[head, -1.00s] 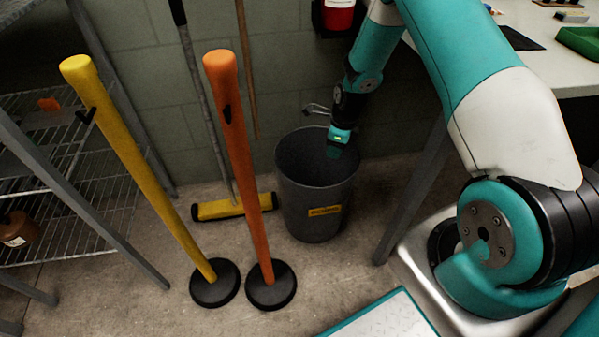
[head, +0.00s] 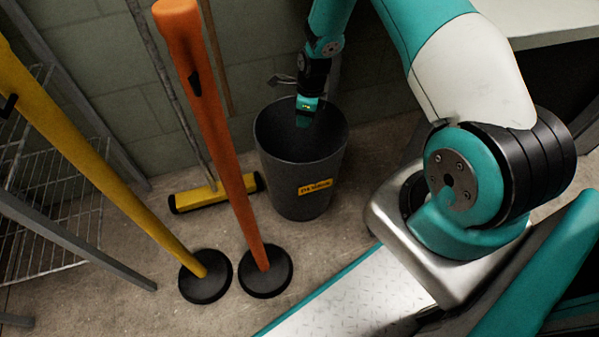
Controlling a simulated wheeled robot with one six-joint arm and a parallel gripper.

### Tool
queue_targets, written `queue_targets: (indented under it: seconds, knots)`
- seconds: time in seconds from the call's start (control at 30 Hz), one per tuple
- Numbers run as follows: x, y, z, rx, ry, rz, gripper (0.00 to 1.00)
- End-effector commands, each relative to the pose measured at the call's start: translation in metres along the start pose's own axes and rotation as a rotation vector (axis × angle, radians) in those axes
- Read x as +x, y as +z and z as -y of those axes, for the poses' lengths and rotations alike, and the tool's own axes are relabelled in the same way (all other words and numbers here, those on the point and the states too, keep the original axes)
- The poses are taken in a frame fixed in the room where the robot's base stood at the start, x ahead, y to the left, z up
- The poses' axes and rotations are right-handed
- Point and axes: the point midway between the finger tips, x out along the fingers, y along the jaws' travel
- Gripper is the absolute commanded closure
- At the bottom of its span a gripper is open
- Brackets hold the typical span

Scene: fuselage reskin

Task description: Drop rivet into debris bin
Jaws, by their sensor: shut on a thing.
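The debris bin (head: 300,178) is a dark grey, open-topped bucket with a yellow label on its front. It stands on the floor against the wall. My gripper (head: 304,120) points down at the bin's mouth, with its lower end over or just inside the opening. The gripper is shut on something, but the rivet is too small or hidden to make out. The inside of the bin is dark and its contents cannot be seen.
An orange post (head: 220,140) and a yellow post (head: 110,185) on round black bases stand left of the bin. A wire shelf (head: 55,210) stands at far left.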

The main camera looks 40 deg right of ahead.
Motion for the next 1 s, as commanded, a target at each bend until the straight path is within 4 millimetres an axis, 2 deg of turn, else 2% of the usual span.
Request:
queue_targets:
  seconds: [0.03, 0.3, 0.33, 0.43, 0.77, 0.87, 1.0]
  knots:
    - [0.005, -0.001, 0.000, 0.000, -0.001, 0.000, 0.84]
    - [0.004, -0.001, 0.000, 0.000, -0.001, 0.000, 0.84]
    - [0.004, -0.001, 0.000, 0.000, -0.001, 0.000, 0.56]
    - [0.004, -0.001, 0.000, 0.000, -0.001, 0.000, 0.33]
    - [0.000, 0.000, 0.001, 0.000, -0.001, 0.000, 0.33]
    - [-0.012, 0.000, 0.001, 0.000, -0.002, 0.001, 0.33]
    - [-0.042, 0.001, 0.001, 0.001, -0.004, 0.002, 0.33]
